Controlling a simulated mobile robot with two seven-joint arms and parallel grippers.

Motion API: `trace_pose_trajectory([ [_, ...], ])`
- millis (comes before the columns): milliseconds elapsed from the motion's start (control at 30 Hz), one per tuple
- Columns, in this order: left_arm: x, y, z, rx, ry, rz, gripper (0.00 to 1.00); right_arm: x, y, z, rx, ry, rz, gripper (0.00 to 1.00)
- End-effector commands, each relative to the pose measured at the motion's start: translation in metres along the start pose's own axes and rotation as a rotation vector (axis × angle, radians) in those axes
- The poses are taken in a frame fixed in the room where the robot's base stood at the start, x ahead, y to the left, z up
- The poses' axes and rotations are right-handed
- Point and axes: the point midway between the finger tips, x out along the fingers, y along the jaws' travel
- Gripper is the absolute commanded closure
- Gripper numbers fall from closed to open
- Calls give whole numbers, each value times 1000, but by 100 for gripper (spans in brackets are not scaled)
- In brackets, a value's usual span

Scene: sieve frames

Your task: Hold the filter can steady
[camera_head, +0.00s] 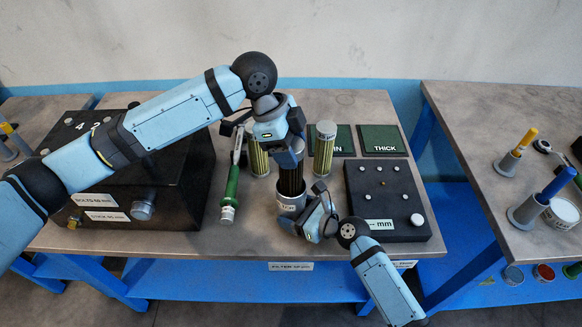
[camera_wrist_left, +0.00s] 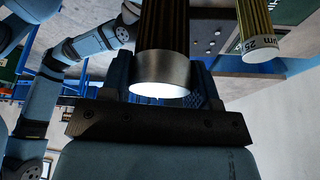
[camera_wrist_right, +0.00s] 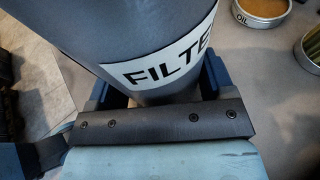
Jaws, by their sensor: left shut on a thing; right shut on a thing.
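The filter can (camera_head: 290,207) is a grey cylinder with a white label, upright near the front middle of the table. In the right wrist view the can (camera_wrist_right: 150,40) fills the jaws, its label reading "FILTE". My right gripper (camera_head: 309,214) is shut on the can from the right. My left gripper (camera_head: 289,150) is shut on a dark pleated filter (camera_head: 291,180) with a silver end cap (camera_wrist_left: 163,75). The dark filter is upright over the can's mouth. Its lower end meets the rim in the picture; I cannot tell how deep it sits.
Two yellowish pleated filters (camera_head: 324,150) (camera_head: 258,160) stand either side of my left gripper. A green-handled tool (camera_head: 231,190) lies to the left, beside a black box (camera_head: 170,185). A black block marked "mm" (camera_head: 385,190) is right of the can. Green mats (camera_head: 383,139) lie behind.

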Motion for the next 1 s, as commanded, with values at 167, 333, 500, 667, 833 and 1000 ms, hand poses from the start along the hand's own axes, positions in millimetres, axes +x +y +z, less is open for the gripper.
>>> trace_pose_trajectory([
  [167,-45,0,-19,3,1,-3,90,0,0,0,0,1,0,81],
  [333,-73,0,-31,2,2,-2,90,0,0,0,0,1,0,81],
  [500,-86,0,-36,0,1,0,90,0,0,0,0,1,0,81],
  [667,-89,0,-37,0,1,1,90,0,0,0,0,1,0,81],
  [833,-88,0,-37,0,1,0,90,0,0,0,0,1,0,20],
  [1000,-88,0,-37,0,1,0,90,0,0,0,0,1,0,0],
])
